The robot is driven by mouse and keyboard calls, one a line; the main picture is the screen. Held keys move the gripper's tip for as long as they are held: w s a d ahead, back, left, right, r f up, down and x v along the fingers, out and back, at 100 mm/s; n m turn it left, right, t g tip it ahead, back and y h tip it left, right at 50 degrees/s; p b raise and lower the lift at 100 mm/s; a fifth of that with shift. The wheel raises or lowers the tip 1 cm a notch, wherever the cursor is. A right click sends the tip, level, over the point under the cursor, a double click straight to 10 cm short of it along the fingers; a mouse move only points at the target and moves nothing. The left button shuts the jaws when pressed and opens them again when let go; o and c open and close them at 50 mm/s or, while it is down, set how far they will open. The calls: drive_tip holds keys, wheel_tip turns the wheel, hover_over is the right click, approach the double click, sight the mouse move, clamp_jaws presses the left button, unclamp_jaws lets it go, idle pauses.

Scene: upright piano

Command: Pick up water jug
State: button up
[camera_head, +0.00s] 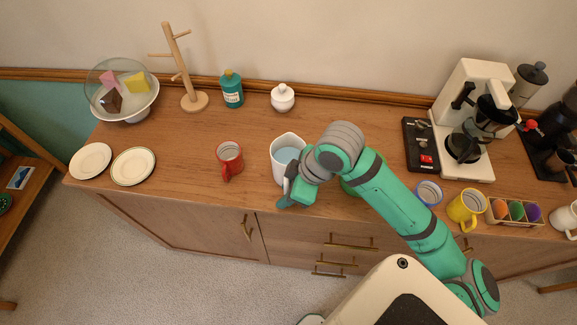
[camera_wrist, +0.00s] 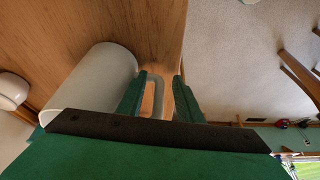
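The water jug (camera_head: 279,158) is white, holds pale blue water and stands upright near the front edge of the wooden counter. My gripper (camera_head: 287,192) is low at the jug's front side and hides part of it. In the wrist view the jug's body (camera_wrist: 95,80) is at left and its handle (camera_wrist: 155,97) sticks out to the right. My gripper (camera_wrist: 160,86) is open there, one finger on each side of the handle, with a gap visible between the fingers. I cannot tell whether either finger touches the handle.
A red mug (camera_head: 230,157) stands left of the jug. A white lidded pot (camera_head: 283,98) and a teal bottle (camera_head: 232,90) stand behind. A blue-rimmed cup (camera_head: 429,193), a yellow mug (camera_head: 462,207) and a coffee machine (camera_head: 470,85) are at right. A green item is partly hidden under my arm.

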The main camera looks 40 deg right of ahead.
clamp_jaws()
idle(1.4)
